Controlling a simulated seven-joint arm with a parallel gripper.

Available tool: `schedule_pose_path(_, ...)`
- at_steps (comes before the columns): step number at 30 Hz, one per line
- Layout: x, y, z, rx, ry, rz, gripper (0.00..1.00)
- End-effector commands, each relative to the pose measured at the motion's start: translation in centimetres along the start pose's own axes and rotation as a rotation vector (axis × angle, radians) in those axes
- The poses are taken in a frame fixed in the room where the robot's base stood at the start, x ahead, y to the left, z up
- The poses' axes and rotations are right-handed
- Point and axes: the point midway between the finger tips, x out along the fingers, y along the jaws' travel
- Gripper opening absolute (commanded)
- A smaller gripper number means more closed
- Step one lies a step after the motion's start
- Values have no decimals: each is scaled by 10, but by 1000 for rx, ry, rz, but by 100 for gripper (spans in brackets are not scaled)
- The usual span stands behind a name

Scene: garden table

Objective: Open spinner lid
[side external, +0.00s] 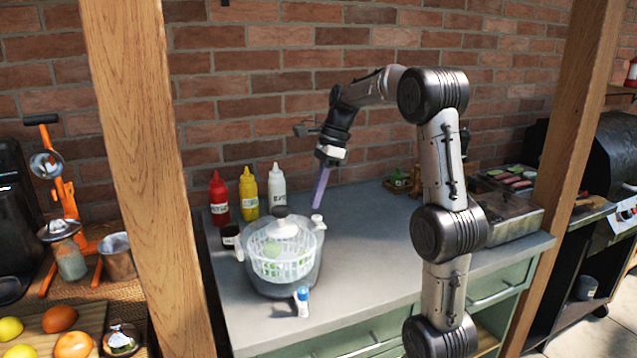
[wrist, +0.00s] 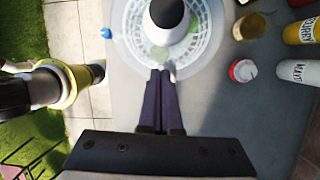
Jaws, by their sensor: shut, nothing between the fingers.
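The salad spinner (side external: 283,258) stands on the grey counter, with a white basket inside and green pieces in it. Its clear lid (side external: 284,229) with a dark-topped knob (side external: 280,212) is on top. In the wrist view the spinner (wrist: 125,50) is at the top, with the knob (wrist: 167,13) near the top edge. My gripper (side external: 316,206) is shut and empty, pointing down to the right of the lid, near a small white-topped part (side external: 317,220) at the rim. In the wrist view my gripper's fingers (wrist: 161,75) lie together over the spinner's near edge. Whether they touch it is unclear.
Red (side external: 219,199), yellow (side external: 249,193) and white (side external: 277,188) bottles stand behind the spinner. A dark jar (side external: 230,236) stands at its left. A small blue-and-white item (side external: 302,301) stands in front. Wooden posts flank the counter (side external: 370,240), whose middle is clear.

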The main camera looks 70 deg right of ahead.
Motion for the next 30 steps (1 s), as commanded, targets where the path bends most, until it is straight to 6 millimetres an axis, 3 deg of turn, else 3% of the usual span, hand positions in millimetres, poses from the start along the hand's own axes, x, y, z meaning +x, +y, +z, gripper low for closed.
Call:
schedule_pose_path(7,50,1,0,0,1,4,0)
schedule_pose_path(15,36,0,33,-4,0,-2,0)
schedule_pose_path(30,33,0,38,-1,2,-1,0)
